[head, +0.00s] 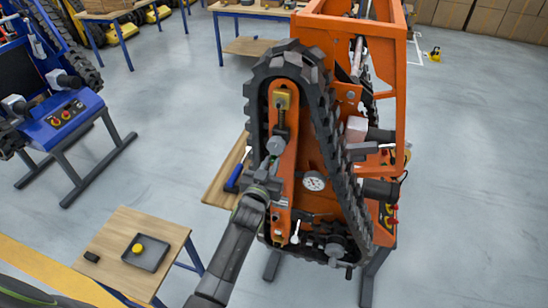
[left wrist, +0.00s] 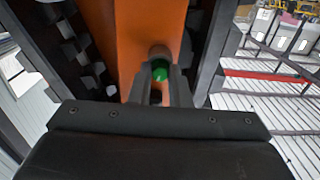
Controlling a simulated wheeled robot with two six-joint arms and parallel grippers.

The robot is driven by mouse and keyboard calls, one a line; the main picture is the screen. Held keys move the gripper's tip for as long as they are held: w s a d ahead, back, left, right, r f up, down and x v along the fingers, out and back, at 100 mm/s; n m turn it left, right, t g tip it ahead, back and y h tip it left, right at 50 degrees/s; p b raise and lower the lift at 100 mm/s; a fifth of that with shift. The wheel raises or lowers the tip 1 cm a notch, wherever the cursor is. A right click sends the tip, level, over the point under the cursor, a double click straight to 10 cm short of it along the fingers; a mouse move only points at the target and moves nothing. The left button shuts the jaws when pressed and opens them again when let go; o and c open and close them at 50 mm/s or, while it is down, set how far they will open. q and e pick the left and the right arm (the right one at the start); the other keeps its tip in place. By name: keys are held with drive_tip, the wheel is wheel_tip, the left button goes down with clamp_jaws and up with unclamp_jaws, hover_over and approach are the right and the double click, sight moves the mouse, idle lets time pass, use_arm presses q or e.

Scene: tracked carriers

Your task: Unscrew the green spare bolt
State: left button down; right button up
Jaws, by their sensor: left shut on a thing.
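The green spare bolt (left wrist: 160,73) shows in the left wrist view between the two fingers of my left gripper (left wrist: 161,84). The fingers are shut on it, against the orange side plate (left wrist: 138,30) of the carrier. In the head view my left gripper (head: 270,172) is at the middle of the orange arm plate (head: 287,128), inside the black track loop (head: 327,112). The bolt is hidden there behind the gripper. My right gripper is not in view.
A small wooden table (head: 115,232) at the lower left holds a dark tray (head: 147,262) with a yellow round piece (head: 137,248) in it. A round gauge (head: 314,181) sits on the carrier right of my gripper.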

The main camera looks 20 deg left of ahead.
use_arm(q)
drive_tip(key=shift+f+n+b, duration=0.1)
drive_tip(key=shift+n+b, duration=0.4)
drive_tip(key=shift+n, duration=0.6)
drive_tip(key=n+b, duration=0.2)
drive_tip(key=n, duration=0.1)
drive_tip(key=shift+n, duration=0.4)
drive_tip(key=shift+s+n+b, duration=0.15)
drive_tip(key=shift+n+b, duration=0.3)
drive_tip(key=shift+n, duration=0.65)
drive_tip(key=shift+s+r+p, duration=0.2)
drive_tip(key=shift+s+p, duration=0.75)
drive_tip(key=shift+p, duration=0.05)
drive_tip(key=shift+s+p, duration=0.45)
drive_tip(key=shift+s, duration=0.5)
